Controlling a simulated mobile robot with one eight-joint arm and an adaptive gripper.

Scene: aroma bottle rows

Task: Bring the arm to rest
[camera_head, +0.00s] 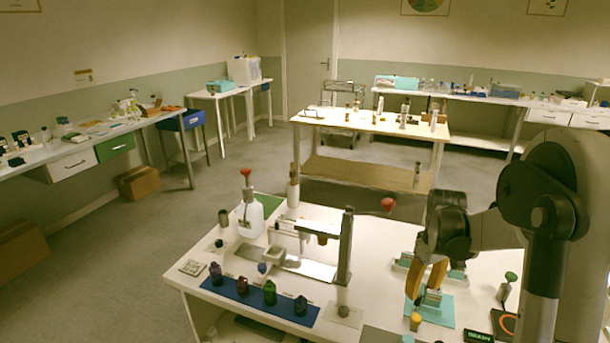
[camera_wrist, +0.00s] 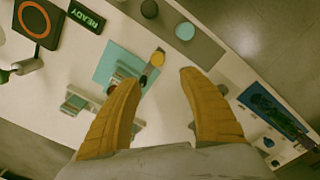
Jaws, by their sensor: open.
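My gripper (camera_head: 427,279) has orange-brown fingers and hangs over the right part of the white table (camera_head: 385,245) in the head view. In the wrist view its two fingers (camera_wrist: 162,105) are spread apart with nothing between them. My arm is bent, coming in from the right side of the head view. A teal mat (camera_head: 436,310) lies below the gripper, with small light-coloured blocks on and near it; the mat also shows in the wrist view (camera_wrist: 113,62).
A blue strip (camera_head: 245,305) holds several dark bottles at the front left. A white bottle with a red top (camera_head: 250,215) and a dark post (camera_head: 346,245) stand behind it. A READY sign (camera_head: 478,336) lies at the front right. A second table (camera_head: 375,122) stands behind.

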